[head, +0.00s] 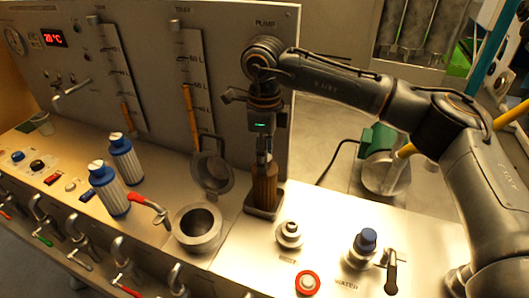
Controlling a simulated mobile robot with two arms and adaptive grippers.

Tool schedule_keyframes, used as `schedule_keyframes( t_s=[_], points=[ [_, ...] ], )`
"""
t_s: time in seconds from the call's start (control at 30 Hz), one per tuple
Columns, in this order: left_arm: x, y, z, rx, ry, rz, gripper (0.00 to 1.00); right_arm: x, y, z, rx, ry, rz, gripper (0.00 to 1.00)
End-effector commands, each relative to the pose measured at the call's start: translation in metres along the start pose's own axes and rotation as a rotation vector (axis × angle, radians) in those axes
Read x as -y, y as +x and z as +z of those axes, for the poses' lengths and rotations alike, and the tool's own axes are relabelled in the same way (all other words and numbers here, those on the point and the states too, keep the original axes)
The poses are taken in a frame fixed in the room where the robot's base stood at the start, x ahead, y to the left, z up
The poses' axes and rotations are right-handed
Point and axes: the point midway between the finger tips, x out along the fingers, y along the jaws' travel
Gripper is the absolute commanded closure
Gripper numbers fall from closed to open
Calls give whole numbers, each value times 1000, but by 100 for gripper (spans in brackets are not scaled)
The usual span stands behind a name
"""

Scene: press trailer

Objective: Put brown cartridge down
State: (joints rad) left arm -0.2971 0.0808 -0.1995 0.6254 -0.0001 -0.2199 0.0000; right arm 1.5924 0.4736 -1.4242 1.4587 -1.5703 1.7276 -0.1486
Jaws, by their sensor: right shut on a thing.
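The brown cartridge (265,188) is upright, with its lower end in or just over a small dark square holder (277,209) on the bench. I cannot tell whether it touches the holder's bottom. My right gripper (264,155) points straight down and is shut on the cartridge's upper end, hiding its top. My right arm reaches in from the right side. My left gripper is not in view.
An open metal pot (198,222) stands left of the holder, with a round hinged lid (212,172) behind it. Two blue-and-white canisters (109,188) (124,158) stand further left. A metal knob (289,233), a red ring button (307,282) and a blue-capped valve (364,245) lie in front and right.

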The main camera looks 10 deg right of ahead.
Motion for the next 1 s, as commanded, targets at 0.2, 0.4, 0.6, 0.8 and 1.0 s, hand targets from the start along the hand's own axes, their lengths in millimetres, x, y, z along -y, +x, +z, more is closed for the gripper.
schedule_keyframes(
  t_s=[0.2,0.4,0.6,0.8,1.0],
  points=[
    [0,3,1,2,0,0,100,0,1,0,1,0,-1,100],
    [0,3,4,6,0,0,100,0,2,0,0,0,0,44],
    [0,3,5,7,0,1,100,0,1,0,0,0,0,44],
    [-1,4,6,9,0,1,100,1,-9,1,2,0,-2,44],
    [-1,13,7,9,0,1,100,1,-48,2,4,-1,-4,44]
  ],
)
